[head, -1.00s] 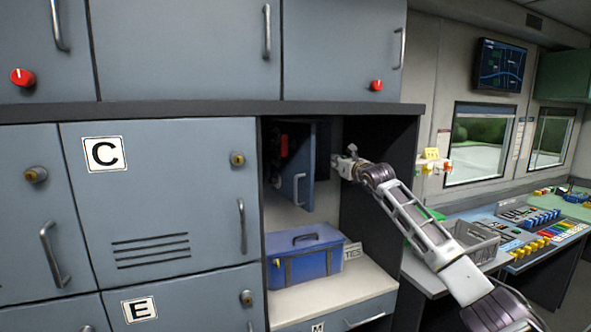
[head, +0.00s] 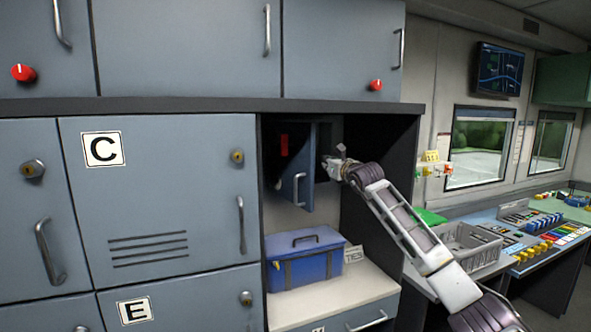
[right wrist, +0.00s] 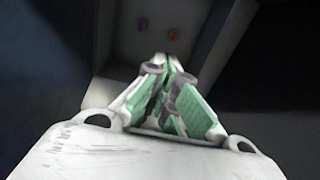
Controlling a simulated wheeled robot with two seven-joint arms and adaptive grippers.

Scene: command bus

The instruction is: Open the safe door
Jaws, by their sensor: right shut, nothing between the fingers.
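The safe door (head: 296,165) is a small blue-grey panel with a metal handle (head: 299,189). It stands swung out from the dark safe opening (head: 328,137) in the alcove, in the head view. A red part (head: 284,146) shows at its upper left. My right gripper (head: 327,166) is just right of the door's free edge, at the opening. Whether it touches the door cannot be told. In the right wrist view the fingers (right wrist: 170,62) are together and empty, pointing at a grey surface. My left gripper is not in view.
A blue toolbox (head: 305,262) stands on the pale shelf (head: 355,290) below the door. The alcove's dark right wall (head: 385,190) is close to my right arm. Closed lockers (head: 165,200) fill the left. A grey crate (head: 468,247) sits on the desk at right.

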